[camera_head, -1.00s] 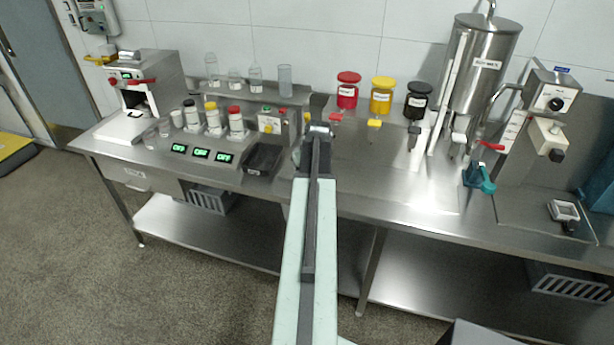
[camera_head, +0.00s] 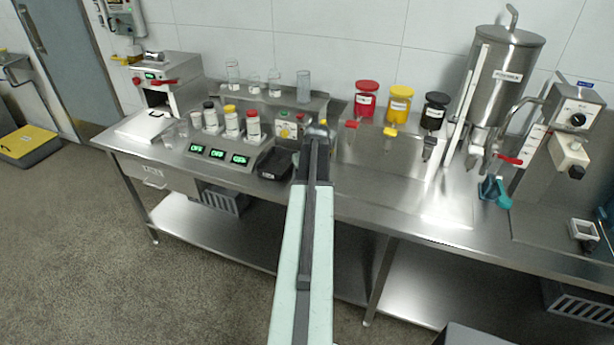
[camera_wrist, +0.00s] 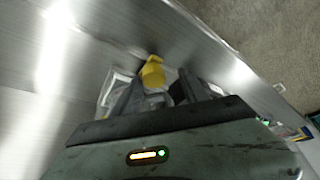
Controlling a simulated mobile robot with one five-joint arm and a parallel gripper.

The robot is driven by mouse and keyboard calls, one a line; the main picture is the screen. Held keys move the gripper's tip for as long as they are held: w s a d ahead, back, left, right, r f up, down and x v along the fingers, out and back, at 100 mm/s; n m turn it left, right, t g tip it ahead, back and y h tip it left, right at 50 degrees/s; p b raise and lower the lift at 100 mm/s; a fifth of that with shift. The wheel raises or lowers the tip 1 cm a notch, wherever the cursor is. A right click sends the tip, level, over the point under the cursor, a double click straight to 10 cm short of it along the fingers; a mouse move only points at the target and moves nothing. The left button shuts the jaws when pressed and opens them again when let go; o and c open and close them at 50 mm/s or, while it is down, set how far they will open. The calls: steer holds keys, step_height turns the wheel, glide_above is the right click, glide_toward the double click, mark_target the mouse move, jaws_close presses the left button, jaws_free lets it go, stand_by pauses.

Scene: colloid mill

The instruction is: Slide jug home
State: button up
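My gripper (camera_head: 318,132) is at the end of my outstretched arm, over the bench between the button box and the dispensers. In the wrist view my gripper (camera_wrist: 157,92) has its two dark fingers apart. A yellow piece (camera_wrist: 152,72) shows between and just beyond them, beside a pale, clear-looking shape on the steel. I cannot tell whether this is the jug. A bit of yellow (camera_head: 322,121) also shows by my gripper in the head view, mostly hidden. A teal-handled item (camera_head: 495,191) stands under the steel mill (camera_head: 500,85) at the right; I cannot tell if it is a jug.
The steel bench (camera_head: 390,205) has bare room right of my arm. Red (camera_head: 366,98), yellow (camera_head: 397,104) and black (camera_head: 434,112) dispensers stand behind.

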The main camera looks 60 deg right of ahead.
steer(key=shift+s+d, duration=0.1)
steer(key=shift+s, duration=0.1)
steer(key=p+v, duration=0.7)
steer(key=shift+r, duration=0.35)
steer(key=shift+s, duration=0.15)
